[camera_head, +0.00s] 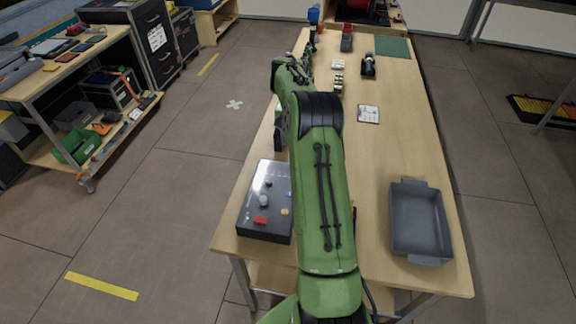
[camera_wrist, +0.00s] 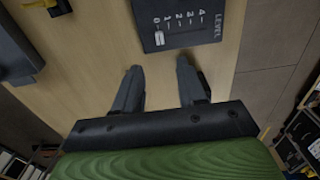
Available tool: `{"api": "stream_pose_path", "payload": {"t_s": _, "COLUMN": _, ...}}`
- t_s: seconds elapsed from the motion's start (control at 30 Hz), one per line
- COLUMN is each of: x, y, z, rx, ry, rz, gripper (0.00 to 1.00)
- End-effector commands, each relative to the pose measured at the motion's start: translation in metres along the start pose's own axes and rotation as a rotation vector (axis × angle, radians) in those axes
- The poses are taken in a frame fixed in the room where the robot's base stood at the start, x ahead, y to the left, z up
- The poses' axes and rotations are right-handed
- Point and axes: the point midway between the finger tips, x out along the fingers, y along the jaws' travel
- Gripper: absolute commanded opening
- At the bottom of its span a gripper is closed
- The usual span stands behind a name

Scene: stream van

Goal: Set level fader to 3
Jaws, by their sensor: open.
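The dark panel (camera_wrist: 180,35) marked LEVEL shows at the top of the wrist view, with a scale from 0 to 4. Its small white fader knob (camera_wrist: 158,38) is level with the 0 mark. My gripper (camera_wrist: 157,67) is open and empty, its two fingers apart over bare wood, short of the panel. In the head view a dark control box (camera_head: 250,222) with several coloured controls sits at the table's near left; my arm covers part of its right side. I cannot tell whether its LEVEL scale shows there.
The wooden table (camera_head: 383,150) is mostly clear in the middle. A grey tray (camera_head: 418,258) stands at its near right. A white card (camera_head: 368,114), a dark device (camera_head: 369,66) and a green mat (camera_head: 393,47) lie farther back. A shelf cart (camera_head: 110,55) stands at the left.

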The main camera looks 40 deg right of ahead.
Motion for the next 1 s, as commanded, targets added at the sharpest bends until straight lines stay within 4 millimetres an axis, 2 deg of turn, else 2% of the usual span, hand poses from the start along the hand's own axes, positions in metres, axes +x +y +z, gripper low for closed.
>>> {"api": "stream_pose_path", "payload": {"t_s": 0.03, "x": 0.017, "y": 0.001, "z": 0.001, "rx": 0.001, "ry": -0.004, "rz": 0.001, "gripper": 0.40}}
{"api": "stream_pose_path", "payload": {"t_s": 0.2, "x": 0.060, "y": 0.001, "z": 0.001, "rx": 0.000, "ry": -0.005, "rz": 0.001, "gripper": 0.40}}
{"api": "stream_pose_path", "payload": {"t_s": 0.43, "x": 0.106, "y": 0.000, "z": 0.000, "rx": 0.000, "ry": -0.001, "rz": 0.000, "gripper": 0.40}}
{"api": "stream_pose_path", "payload": {"t_s": 0.6, "x": 0.116, "y": 0.000, "z": 0.000, "rx": 0.000, "ry": 0.002, "rz": 0.000, "gripper": 0.40}}
{"api": "stream_pose_path", "payload": {"t_s": 0.8, "x": 0.116, "y": 0.000, "z": 0.000, "rx": 0.000, "ry": 0.002, "rz": 0.000, "gripper": 0.40}}
{"api": "stream_pose_path", "payload": {"t_s": 0.87, "x": 0.116, "y": 0.000, "z": 0.000, "rx": 0.000, "ry": 0.002, "rz": 0.000, "gripper": 0.33}}
{"api": "stream_pose_path", "payload": {"t_s": 1.0, "x": 0.116, "y": 0.000, "z": 0.000, "rx": -0.001, "ry": 0.002, "rz": 0.000, "gripper": 0.11}}
